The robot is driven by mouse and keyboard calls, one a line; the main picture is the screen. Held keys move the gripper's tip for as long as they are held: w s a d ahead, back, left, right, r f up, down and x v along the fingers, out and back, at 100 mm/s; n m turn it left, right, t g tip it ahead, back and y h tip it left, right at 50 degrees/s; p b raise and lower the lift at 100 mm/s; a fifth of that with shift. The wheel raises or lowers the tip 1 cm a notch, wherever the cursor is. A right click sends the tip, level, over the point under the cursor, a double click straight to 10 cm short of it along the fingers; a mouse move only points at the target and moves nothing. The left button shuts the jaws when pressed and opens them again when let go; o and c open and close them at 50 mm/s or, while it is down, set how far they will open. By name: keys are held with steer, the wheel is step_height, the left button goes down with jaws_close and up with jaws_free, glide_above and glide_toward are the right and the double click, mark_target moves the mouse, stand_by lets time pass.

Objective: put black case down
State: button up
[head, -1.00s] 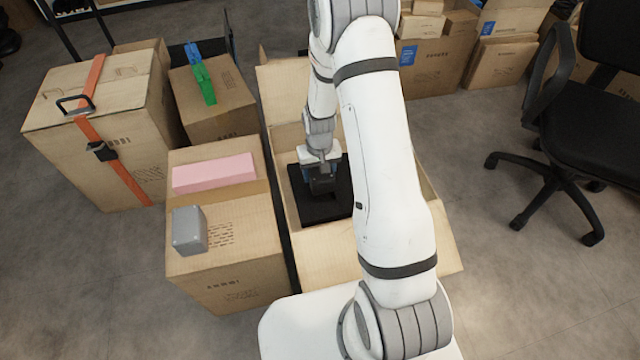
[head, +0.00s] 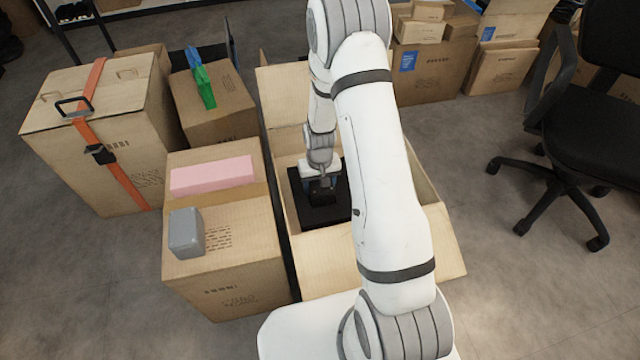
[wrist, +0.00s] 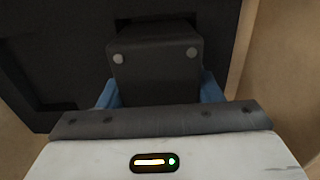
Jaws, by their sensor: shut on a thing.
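The black case (head: 325,217) is a dark, flat, rectangular thing inside the open carton (head: 283,135). It also fills much of the wrist view (wrist: 50,65). My gripper (head: 321,184) reaches down into the carton from above. Its blue fingers (wrist: 156,92) are shut on a dark block with two round studs, which stands up against the case and looks like its grip. The case's underside is hidden, so I cannot tell whether it touches the carton floor. My arm hides the carton's right part in the head view.
A carton (head: 225,280) with a pink block (head: 212,175) and a grey box (head: 186,233) stands close left. A strapped carton (head: 60,150) and one with green and blue clamps (head: 207,95) stand beyond. An office chair (head: 600,130) is at right, with clear floor before it.

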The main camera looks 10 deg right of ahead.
steer(key=o, duration=1)
steer(key=shift+s+f, duration=0.15)
steer(key=shift+f, duration=0.3)
steer(key=shift+c, duration=0.2)
steer(key=shift+o, duration=0.4)
step_height(320, 180, up, 13)
steer(key=p, duration=0.5)
steer(key=shift+r+p, duration=0.15)
steer(key=shift+p, duration=0.15)
steer(key=s+r, duration=0.4)
steer(key=r, duration=0.4)
steer(key=s+r, duration=0.4)
steer(key=r, duration=0.4)
steer(key=s+r+t, duration=0.1)
steer(key=s+r, duration=0.6)
steer(key=s, duration=0.6)
steer(key=shift+r, duration=0.15)
step_height(320, 180, up, 30)
steer(key=t+p, duration=0.1)
steer(key=p, duration=2.6)
steer(key=shift+s+t, duration=0.2)
steer(key=shift+t, duration=0.1)
